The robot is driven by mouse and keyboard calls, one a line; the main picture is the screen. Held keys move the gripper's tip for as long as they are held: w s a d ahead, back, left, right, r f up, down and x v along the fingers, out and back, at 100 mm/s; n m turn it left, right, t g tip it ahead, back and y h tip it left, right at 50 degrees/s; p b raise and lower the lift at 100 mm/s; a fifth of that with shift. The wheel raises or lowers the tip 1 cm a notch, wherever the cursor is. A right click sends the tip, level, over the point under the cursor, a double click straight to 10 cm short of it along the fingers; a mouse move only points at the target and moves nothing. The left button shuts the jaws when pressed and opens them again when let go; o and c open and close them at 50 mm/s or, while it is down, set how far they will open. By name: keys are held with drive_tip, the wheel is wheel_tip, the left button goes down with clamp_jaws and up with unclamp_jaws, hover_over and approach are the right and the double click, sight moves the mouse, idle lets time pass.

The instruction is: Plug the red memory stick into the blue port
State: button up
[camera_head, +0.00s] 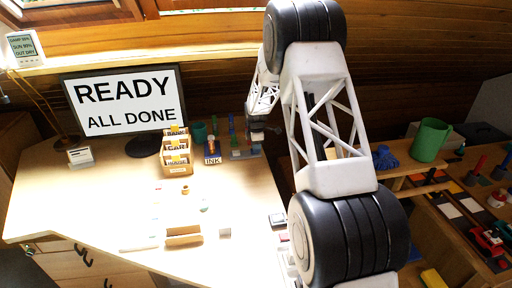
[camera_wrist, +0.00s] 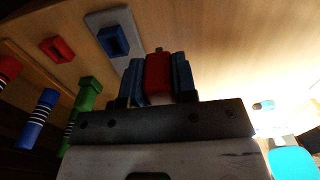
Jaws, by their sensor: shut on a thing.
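In the wrist view, my gripper (camera_wrist: 158,82) is shut on the red memory stick (camera_wrist: 158,72), between its two bluish fingers. The tip of the stick points away from the gripper toward the table surface. The blue port (camera_wrist: 114,40) is a blue rectangular frame with a dark opening, on a pale grey block beyond and left of the stick. The stick and port are apart. In the head view, my gripper (camera_head: 258,133) is above the back right of the desk; the held stick and the port are too small to make out there.
In the wrist view, a red block (camera_wrist: 58,49) lies left of the port, and a green peg (camera_wrist: 86,94) and a blue striped peg (camera_wrist: 42,112) stand nearby. The head view shows a card box (camera_head: 177,158), an INK stand (camera_head: 212,159) and a monitor (camera_head: 124,101).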

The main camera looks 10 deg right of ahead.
drive_tip(key=w+r, duration=0.4)
drive_tip(key=w, duration=0.2)
drive_tip(key=shift+r, duration=0.3)
drive_tip(key=shift+d, duration=0.1)
idle(0.3)
drive_tip(key=shift+f, duration=3)
drive_tip(key=shift+f, duration=1.25)
idle(1.4)
drive_tip(key=o, duration=1)
drive_tip(key=shift+r, duration=0.1)
